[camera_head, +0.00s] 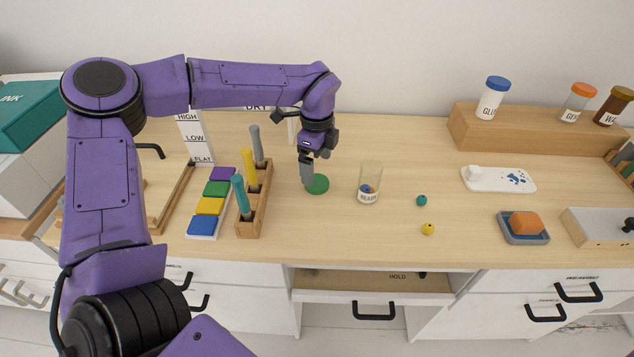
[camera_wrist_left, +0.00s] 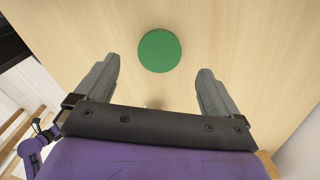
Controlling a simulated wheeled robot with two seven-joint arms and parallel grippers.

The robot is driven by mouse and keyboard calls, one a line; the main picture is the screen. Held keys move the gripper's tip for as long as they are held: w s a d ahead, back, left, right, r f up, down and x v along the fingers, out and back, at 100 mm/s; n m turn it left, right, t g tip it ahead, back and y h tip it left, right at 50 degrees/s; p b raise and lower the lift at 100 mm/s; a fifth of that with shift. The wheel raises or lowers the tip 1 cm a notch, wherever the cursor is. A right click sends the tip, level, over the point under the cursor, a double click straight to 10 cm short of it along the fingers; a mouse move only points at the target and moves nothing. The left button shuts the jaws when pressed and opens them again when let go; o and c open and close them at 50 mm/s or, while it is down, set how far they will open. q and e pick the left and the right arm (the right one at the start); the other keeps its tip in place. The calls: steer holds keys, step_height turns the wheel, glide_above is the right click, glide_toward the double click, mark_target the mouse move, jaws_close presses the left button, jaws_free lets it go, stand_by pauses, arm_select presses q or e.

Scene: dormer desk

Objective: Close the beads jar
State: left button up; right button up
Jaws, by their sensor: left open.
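The beads jar (camera_head: 369,186) is a clear, uncapped jar with a "BEADS" label and a few beads at its bottom. It stands upright on the desk. A round green lid (camera_head: 318,185) lies flat on the desk to the left of the jar. My left gripper (camera_head: 308,182) points down at the lid's left side, partly covering it in the head view. In the left wrist view the open fingers (camera_wrist_left: 155,92) are apart and empty, and the lid (camera_wrist_left: 160,51) lies just beyond their tips. My right gripper is not in view.
A teal bead (camera_head: 422,201) and a yellow bead (camera_head: 428,229) lie loose right of the jar. A wooden marker holder (camera_head: 252,212) and colour blocks (camera_head: 209,206) stand left. A wooden riser (camera_head: 530,129) with capped jars is at the back right.

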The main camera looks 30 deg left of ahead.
mark_target(317, 181)
arm_select(q)
step_height(317, 181, down, 5)
steer(key=shift+f, duration=0.1)
steer(key=shift+c, duration=0.3)
steer(key=c, duration=1.1)
